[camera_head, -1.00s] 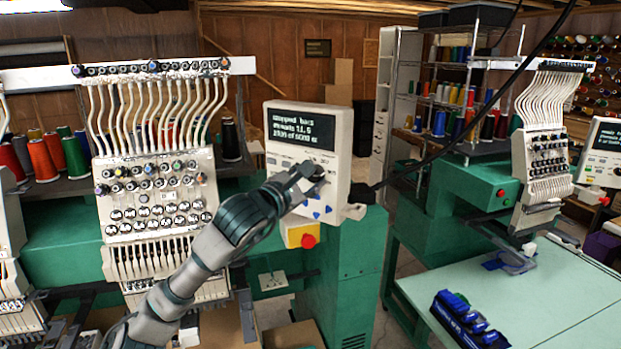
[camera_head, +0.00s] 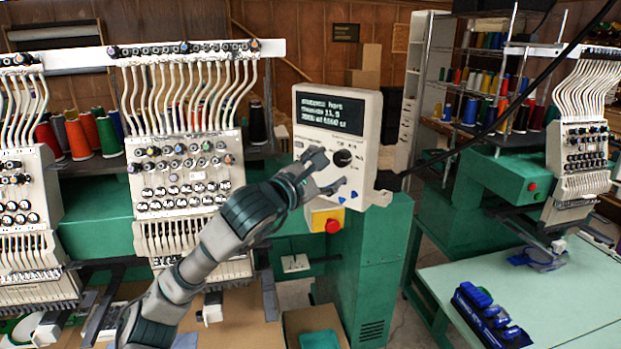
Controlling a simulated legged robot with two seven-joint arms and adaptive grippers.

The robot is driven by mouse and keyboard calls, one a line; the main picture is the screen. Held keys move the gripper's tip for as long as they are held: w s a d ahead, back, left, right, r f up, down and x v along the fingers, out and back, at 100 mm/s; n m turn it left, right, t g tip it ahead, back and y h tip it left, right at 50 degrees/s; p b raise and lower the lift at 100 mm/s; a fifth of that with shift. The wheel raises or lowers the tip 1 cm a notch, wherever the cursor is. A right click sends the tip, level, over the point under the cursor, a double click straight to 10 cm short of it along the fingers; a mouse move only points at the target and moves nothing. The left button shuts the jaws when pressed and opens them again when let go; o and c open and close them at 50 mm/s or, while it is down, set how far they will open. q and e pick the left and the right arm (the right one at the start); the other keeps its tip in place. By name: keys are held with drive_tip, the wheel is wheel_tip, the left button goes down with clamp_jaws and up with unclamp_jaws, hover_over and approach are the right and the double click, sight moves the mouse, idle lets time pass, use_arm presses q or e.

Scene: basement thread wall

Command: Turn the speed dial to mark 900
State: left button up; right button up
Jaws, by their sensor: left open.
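The speed dial (camera_head: 343,158) is a round black knob on the white control panel (camera_head: 369,128), right of and below its dark screen (camera_head: 330,112). The screen shows lines of light text too small to read surely. My left gripper (camera_head: 330,170) is open in front of the panel's lower part, with its fingers just left of and below the dial. The dial shows clear of the fingers, and I see nothing held. Whether a fingertip touches the panel face I cannot tell. The dial's marks are too small to read. My right gripper is not in view.
A red stop button (camera_head: 332,226) on a yellow box sits below the panel, close to my left wrist. Blue arrow buttons (camera_head: 342,199) lie on the panel below the dial. A black cable (camera_head: 470,142) runs behind right. A pale green table (camera_head: 530,290) stands at right.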

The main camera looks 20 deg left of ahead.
use_arm(q)
drive_tip(key=v, duration=0.8)
